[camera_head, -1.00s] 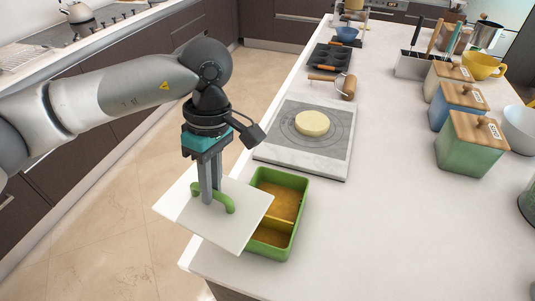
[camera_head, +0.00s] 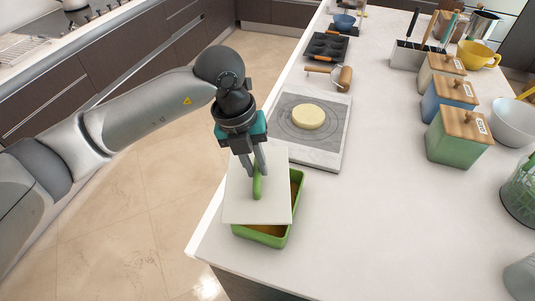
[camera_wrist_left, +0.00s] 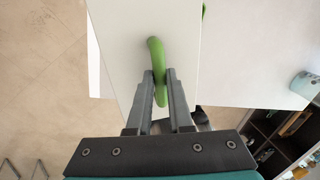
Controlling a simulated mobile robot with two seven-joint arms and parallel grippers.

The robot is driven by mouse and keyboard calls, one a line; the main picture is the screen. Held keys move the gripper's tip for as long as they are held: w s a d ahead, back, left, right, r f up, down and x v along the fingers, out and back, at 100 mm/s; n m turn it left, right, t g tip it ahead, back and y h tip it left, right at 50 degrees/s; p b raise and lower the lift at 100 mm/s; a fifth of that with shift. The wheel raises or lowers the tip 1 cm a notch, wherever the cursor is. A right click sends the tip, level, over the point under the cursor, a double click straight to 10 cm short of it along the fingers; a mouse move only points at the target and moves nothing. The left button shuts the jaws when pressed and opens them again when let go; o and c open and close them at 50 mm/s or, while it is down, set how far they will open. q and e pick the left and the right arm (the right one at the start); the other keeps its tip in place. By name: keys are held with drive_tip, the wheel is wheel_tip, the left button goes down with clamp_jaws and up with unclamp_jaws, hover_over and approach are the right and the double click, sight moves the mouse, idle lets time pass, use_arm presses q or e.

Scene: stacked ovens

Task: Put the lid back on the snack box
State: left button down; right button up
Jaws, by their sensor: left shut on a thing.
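The lid (camera_head: 241,206) is a white square plate with a green handle (camera_head: 257,184). My left gripper (camera_head: 259,171) is shut on the handle and holds the lid over the snack box. The snack box (camera_head: 297,203) is a green open box; the lid covers much of it from the camera, and its right wall and front part show. The lid sits offset to the left of the box and a little turned from it; whether it touches the rim I cannot tell. In the left wrist view the fingers (camera_wrist_left: 160,85) close around the green handle (camera_wrist_left: 157,60). My right gripper is not in view.
A marble board (camera_head: 335,135) with round dough (camera_head: 308,116) lies behind the box. Wooden-lidded canisters (camera_head: 458,138), a white bowl (camera_head: 514,122) and a green basket (camera_head: 520,195) stand at the right. The counter (camera_head: 385,220) right of the box is clear. Its left edge is close to the box.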

sight(268, 181)
use_arm(q)
drive_tip(key=n, duration=0.1)
drive_tip(key=d+n, duration=0.1)
drive_tip(key=n, duration=0.1)
drive_tip(key=n+t+p, duration=0.1)
drive_tip(key=n, duration=0.1)
drive_tip(key=shift+w+d+r, duration=0.2)
drive_tip(key=shift+d, duration=0.15)
drive_tip(key=n, duration=0.3)
drive_tip(key=shift+w+d+y+p, duration=0.1)
drive_tip(key=shift+d+y+p, duration=0.2)
drive_tip(key=shift+d, duration=0.05)
drive_tip(key=shift+t, duration=0.3)
drive_tip(key=shift+f+b, duration=1.85)
drive_tip(key=shift+f, duration=0.7)
drive_tip(key=shift+f+b, duration=0.55)
drive_tip(key=shift+f, duration=0.15)
drive_tip(key=shift+f, duration=0.15)
drive_tip(key=c, duration=0.8)
unclamp_jaws()
drive_tip(key=shift+o, duration=0.6)
